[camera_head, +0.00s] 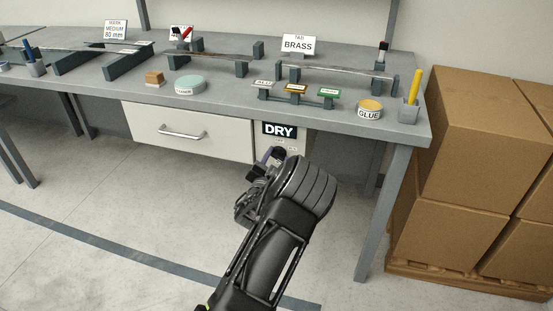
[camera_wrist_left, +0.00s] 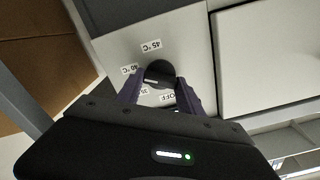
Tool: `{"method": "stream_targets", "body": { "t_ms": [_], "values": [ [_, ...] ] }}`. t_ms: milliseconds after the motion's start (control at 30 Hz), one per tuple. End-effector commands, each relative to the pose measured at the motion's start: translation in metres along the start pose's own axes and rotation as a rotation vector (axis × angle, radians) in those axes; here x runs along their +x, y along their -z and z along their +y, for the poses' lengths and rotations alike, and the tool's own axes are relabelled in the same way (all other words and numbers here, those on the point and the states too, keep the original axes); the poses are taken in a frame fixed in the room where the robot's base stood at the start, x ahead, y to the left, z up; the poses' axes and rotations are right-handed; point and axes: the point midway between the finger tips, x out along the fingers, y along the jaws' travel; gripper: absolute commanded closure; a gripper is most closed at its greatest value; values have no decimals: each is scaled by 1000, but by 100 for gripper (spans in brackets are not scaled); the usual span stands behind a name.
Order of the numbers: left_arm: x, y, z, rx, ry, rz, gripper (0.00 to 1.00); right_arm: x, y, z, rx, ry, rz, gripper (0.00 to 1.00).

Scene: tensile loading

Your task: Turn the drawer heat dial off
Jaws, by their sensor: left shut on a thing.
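My left gripper (camera_head: 272,156) is at the front panel under the table top, below the sign reading DRY (camera_head: 279,130). In the left wrist view its two purple fingers (camera_wrist_left: 160,92) are on either side of the round black heat dial (camera_wrist_left: 160,71), shut on it. Labels around the dial read 45 °C (camera_wrist_left: 151,46), 40 °C (camera_wrist_left: 129,69), 35 (camera_wrist_left: 144,91) and OFF (camera_wrist_left: 166,98), the last two partly hidden by the gripper. I cannot tell for sure which label the dial's pale mark points at. My right gripper is not in view.
The white drawer (camera_head: 190,133) with a bar handle (camera_head: 182,133) is closed, left of the panel. The table top holds a glue pot (camera_head: 369,109), colored label blocks (camera_head: 295,89) and metal stands. Cardboard boxes (camera_head: 483,140) stand at the right. The floor in front is clear.

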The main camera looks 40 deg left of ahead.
Motion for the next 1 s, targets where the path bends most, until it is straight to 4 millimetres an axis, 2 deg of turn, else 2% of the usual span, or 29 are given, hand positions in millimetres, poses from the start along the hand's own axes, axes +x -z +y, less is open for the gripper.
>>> {"method": "stream_targets", "body": {
  "t_ms": [467, 767, 1000],
  "values": [
    [0, -2, 0, -71, 1, -1, 97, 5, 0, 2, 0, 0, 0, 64],
    [0, -3, -1, -263, 3, 1, 97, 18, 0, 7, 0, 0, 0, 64],
    [0, -5, -1, -482, 3, 1, 97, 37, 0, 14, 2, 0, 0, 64]
  ]
}}
